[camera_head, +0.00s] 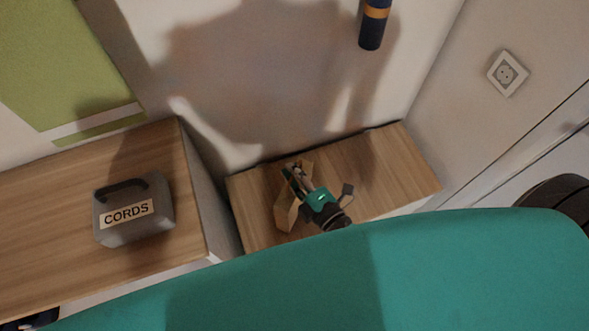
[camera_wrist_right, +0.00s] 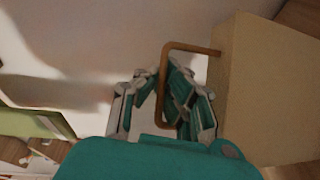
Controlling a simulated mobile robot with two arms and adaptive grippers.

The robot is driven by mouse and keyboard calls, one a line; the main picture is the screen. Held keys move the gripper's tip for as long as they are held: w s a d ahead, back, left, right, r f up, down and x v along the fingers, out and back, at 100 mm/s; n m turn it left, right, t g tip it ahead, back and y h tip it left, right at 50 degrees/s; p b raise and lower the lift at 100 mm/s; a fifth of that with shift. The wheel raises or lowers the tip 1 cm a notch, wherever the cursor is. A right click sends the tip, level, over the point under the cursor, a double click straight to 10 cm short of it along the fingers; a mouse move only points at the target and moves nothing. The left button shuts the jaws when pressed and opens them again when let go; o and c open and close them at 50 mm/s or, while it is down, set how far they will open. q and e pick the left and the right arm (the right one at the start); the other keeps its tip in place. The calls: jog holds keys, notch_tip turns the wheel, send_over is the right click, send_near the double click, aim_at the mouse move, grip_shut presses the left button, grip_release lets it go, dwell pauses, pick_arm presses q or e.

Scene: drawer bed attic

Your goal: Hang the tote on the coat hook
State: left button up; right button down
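The tote is a tan, box-like bag (camera_wrist_right: 265,95) with a brown loop handle (camera_wrist_right: 190,47), at the right of the right wrist view. My right gripper (camera_wrist_right: 163,78) has its fingers drawn together on the near upright of that handle. In the head view the tan tote (camera_head: 286,212) shows beside my right gripper (camera_head: 299,176), over the right wooden top; part of it is hidden behind the gripper. I cannot tell whether it touches the top. I see no coat hook in either view. My left gripper is not in view.
A grey case labelled CORDS (camera_head: 150,232) stands on the left wooden top (camera_head: 45,215). The right wooden top (camera_head: 390,165) is lower and mostly clear. A dark cylinder with an orange band (camera_head: 372,32) is at the wall. A socket (camera_head: 507,73) is on the right wall.

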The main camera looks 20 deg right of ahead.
jog(key=shift+f, duration=0.15)
jog(key=c, duration=1.5)
grip_release()
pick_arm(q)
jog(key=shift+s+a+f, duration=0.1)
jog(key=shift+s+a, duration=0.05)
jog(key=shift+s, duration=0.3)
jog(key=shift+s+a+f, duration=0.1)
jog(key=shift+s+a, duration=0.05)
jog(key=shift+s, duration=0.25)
pick_arm(e)
jog(key=shift+r, duration=0.25)
pick_arm(q)
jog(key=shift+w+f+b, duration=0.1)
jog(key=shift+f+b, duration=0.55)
jog(key=shift+b, duration=0.1)
pick_arm(e)
jog(key=shift+v, duration=5.95)
